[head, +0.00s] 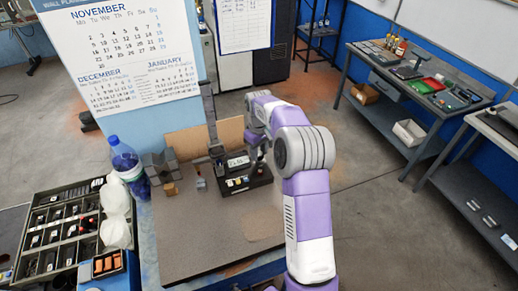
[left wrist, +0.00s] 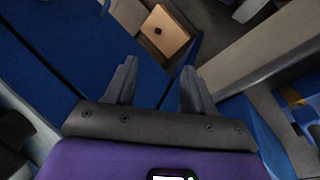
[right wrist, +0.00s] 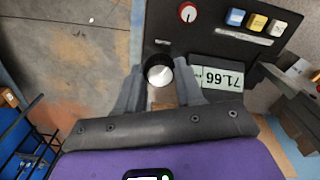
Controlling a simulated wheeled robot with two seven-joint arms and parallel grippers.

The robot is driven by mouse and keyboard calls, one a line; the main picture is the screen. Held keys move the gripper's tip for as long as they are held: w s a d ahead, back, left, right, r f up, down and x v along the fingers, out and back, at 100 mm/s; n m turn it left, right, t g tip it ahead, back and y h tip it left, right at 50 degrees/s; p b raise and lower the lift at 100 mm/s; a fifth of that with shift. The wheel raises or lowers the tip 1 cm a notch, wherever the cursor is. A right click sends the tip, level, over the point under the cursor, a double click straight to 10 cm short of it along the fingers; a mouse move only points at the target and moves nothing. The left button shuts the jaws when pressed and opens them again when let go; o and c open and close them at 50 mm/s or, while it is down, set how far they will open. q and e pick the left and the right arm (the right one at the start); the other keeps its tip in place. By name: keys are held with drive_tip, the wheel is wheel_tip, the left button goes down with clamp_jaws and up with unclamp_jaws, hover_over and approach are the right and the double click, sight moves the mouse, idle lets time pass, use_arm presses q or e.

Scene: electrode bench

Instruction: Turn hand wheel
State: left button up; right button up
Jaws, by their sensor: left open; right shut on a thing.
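The hand wheel (right wrist: 160,66) is a short black knob with a pale end face, on the side of a black instrument (right wrist: 215,32). The instrument has a display reading about 71.66, a red-and-white dial and several coloured buttons. In the head view the instrument (head: 236,189) stands on the bench, with a tall dark column. My right gripper (right wrist: 160,80) has its fingers on either side of the wheel and is shut on it. In the head view my right gripper (head: 260,152) is partly hidden by my arm. My left gripper (left wrist: 159,75) is open and empty, away from the instrument.
The bench top (head: 215,238) is clear in front of the instrument. A blue bottle (head: 124,160), grey blocks (head: 158,168) and a parts organiser (head: 62,222) are to the left. A calendar panel (head: 130,60) rises behind. A side table (head: 425,85) stands at the right.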

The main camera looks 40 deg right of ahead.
drive_tip(key=shift+m, duration=1)
drive_tip(key=o, duration=1)
drive_tip(key=shift+o, duration=0.2)
